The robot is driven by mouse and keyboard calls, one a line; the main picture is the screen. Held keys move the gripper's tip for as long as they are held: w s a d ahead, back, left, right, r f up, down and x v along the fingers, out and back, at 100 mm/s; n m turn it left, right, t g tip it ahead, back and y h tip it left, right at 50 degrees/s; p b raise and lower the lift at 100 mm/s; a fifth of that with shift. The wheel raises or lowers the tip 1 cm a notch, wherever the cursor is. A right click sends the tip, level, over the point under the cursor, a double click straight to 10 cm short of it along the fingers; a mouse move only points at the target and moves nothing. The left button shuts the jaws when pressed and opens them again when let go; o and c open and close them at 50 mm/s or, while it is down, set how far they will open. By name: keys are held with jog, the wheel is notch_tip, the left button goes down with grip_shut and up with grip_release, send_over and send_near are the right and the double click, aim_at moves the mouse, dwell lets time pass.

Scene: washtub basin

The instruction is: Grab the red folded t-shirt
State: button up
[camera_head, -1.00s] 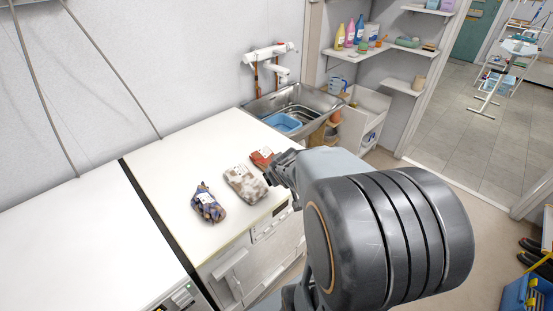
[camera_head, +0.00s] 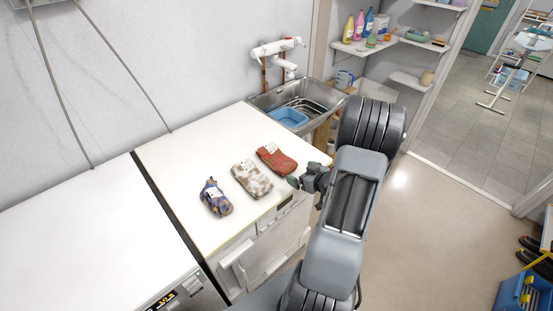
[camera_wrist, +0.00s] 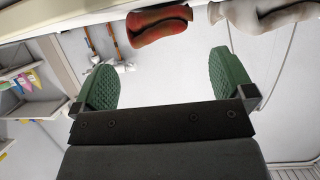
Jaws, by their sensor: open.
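The red folded t-shirt (camera_head: 277,159) lies on the white worktop near its right end, the rightmost of a row of folded clothes. In the wrist view the red t-shirt (camera_wrist: 158,25) shows at the top, beyond and between the green finger pads. My gripper (camera_head: 303,181) is at the worktop's front edge, just right of and in front of the red t-shirt, apart from it. In the wrist view my gripper (camera_wrist: 170,80) is open, with nothing between its fingers.
A white and brown folded garment (camera_head: 251,180) lies left of the red one, close beside it. A blue patterned garment (camera_head: 216,197) lies further left. A steel sink (camera_head: 318,115) with a blue basin (camera_head: 288,117) stands behind right. The worktop's left part is clear.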

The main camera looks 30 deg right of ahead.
aim_at(291, 168)
jog(key=shift+p+x, duration=0.75)
jog(key=shift+x, duration=3.35)
jog(key=shift+f, duration=0.15)
jog(key=shift+s, duration=0.1)
jog(key=c, duration=0.7)
jog(key=shift+r, duration=0.2)
